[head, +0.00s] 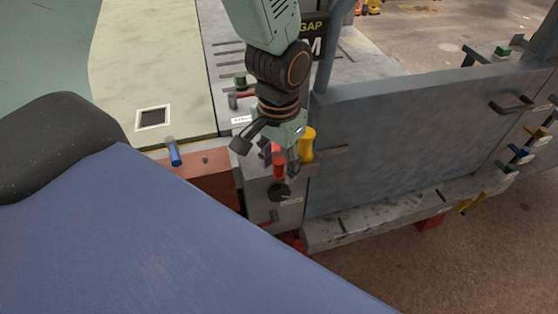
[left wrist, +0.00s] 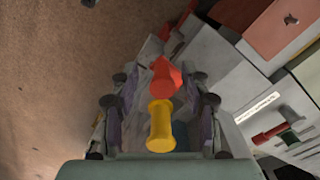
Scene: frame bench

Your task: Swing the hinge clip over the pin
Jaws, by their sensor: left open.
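My left gripper (head: 269,153) reaches down from the top of the head view, its fingers spread apart. A red piece (head: 278,167) shows between and just below the fingers, and a yellow rounded piece (head: 307,146) stands close beside the right-hand finger. In the left wrist view, the yellow piece (left wrist: 160,126) lies between the open fingers, with the red piece (left wrist: 165,77) just beyond it. I see no finger closed on either. I cannot tell for certain which of these is the hinge clip and which is the pin. My right gripper is not in view.
A tall grey panel (head: 400,150) stands right of the gripper. A blue peg (head: 174,152) sits on a reddish block at left. A small red-and-green fitting (head: 240,86) is behind the gripper. More coloured fittings line the frame's right side.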

